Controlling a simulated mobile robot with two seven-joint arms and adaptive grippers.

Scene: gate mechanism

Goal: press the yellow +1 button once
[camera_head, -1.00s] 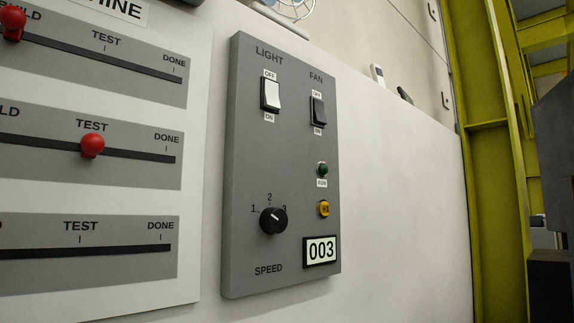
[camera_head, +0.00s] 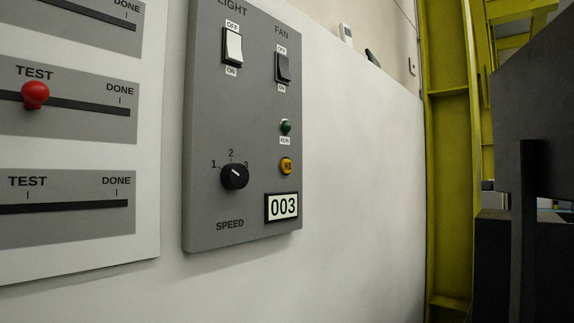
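The yellow +1 button (camera_head: 287,166) is small and round, low on the right side of a grey control panel (camera_head: 208,130) fixed to a white wall. Its label is too blurred to read surely. Below it a display (camera_head: 282,207) reads 003. Above it is a green button (camera_head: 286,127). Neither gripper shows in the head view.
The panel also has a white light switch (camera_head: 233,46), a dark fan switch (camera_head: 283,67) and a speed knob (camera_head: 235,176). Slider boards with a red knob (camera_head: 35,94) are at left. A yellow frame (camera_head: 448,160) and large dark shapes (camera_head: 530,150) stand at right.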

